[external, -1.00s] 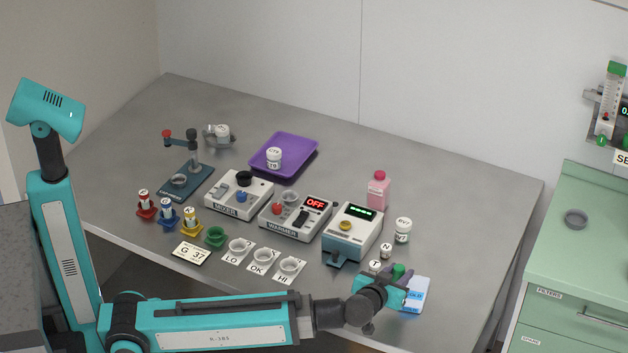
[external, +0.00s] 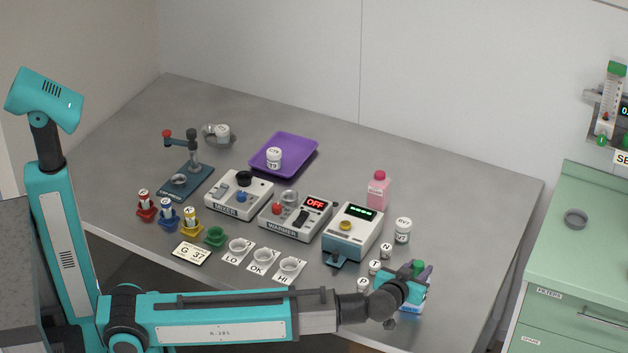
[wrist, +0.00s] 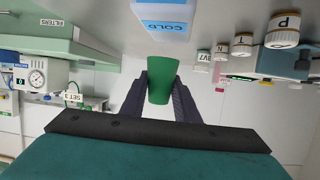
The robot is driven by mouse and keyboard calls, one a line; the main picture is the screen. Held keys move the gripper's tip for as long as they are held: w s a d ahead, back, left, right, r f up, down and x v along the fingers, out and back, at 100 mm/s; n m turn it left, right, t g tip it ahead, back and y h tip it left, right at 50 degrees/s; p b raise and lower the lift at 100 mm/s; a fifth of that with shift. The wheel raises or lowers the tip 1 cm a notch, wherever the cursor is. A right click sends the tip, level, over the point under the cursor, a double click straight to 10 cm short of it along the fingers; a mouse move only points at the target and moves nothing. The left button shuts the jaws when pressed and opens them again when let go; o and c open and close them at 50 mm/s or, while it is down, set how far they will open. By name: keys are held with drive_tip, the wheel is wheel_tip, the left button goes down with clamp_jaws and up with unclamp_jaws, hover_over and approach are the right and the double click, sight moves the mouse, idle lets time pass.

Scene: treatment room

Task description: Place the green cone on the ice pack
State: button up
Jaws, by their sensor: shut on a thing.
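The green cone (external: 418,266) is held between the dark fingers of my gripper (external: 417,273), at the right front of the table. In the wrist view the cone (wrist: 162,82) sits between both fingertips, its wider end away from my palm. The ice pack (external: 414,308) is a white and light blue block on the table, mostly hidden behind my gripper in the external view. In the wrist view the ice pack (wrist: 164,18), marked COLD, is at the top edge, close to the cone. A gap shows between them there; the exact height is unclear.
Several small white jars with letters, such as the T jar (external: 375,267), stand left of my gripper. A larger jar (external: 403,230) and a pink-capped bottle (external: 377,190) stand behind. A white and blue device (external: 352,232) is at left. The table's right side is bare.

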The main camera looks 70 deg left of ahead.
drive_tip(key=shift+f+p, duration=0.45)
drive_tip(key=shift+f, duration=1.3)
drive_tip(key=shift+f, duration=0.15)
drive_tip(key=o, duration=1)
drive_tip(key=b+v, duration=0.2)
drive_tip(key=v, duration=1)
